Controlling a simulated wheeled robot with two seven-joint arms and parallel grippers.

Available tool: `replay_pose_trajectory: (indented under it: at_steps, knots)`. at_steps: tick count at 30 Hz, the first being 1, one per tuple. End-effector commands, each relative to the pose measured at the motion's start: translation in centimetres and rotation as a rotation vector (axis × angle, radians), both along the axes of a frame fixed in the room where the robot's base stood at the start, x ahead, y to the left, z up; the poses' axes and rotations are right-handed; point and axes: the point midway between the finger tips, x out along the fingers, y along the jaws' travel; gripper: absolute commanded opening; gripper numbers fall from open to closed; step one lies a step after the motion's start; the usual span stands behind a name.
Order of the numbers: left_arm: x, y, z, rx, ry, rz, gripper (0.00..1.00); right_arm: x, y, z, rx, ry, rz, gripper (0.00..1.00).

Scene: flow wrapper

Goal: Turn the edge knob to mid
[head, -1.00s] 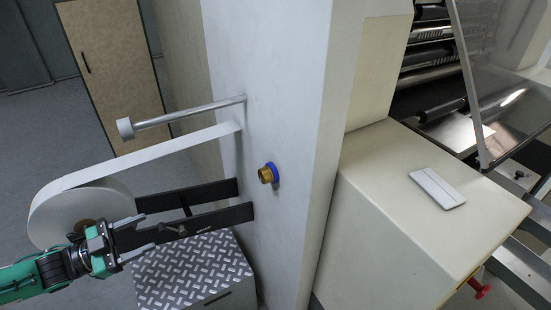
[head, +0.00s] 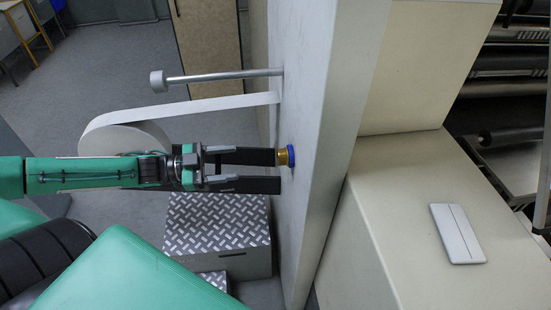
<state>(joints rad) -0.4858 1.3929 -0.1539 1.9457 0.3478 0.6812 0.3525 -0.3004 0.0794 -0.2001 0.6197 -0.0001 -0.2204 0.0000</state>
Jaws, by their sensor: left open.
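The edge knob (head: 284,157) is a small brass knob with a blue ring at its base. It sticks out to the left from the pale side wall of the machine. My left gripper (head: 236,165) is open and empty, to the left of the knob and pointing right toward it. Its fingertips look apart from the knob. Black bracket bars lie behind the fingers in the picture, so the exact gap is hard to judge. The knob's angle cannot be read. My right gripper is not in view.
A white film roll (head: 125,139) with its web and a metal rod (head: 220,76) are beside the arm. Black bracket bars (head: 262,185) lie near the fingers. A tread-plate step (head: 218,225) stands below. A white flat box (head: 457,233) lies on the cream housing at right.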

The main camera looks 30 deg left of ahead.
Motion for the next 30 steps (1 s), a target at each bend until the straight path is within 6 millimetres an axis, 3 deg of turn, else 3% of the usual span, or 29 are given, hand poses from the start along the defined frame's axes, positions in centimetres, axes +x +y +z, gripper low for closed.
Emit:
replay_pose_trajectory:
  at_steps: [16,30]
  knots:
    - [2.4,-3.2,0.1,-0.001,-0.005,0.0,0.6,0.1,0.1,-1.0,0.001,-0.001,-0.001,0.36]
    - [4.8,-6.2,0.3,-0.003,-0.004,0.002,0.6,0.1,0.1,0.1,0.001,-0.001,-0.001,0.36]
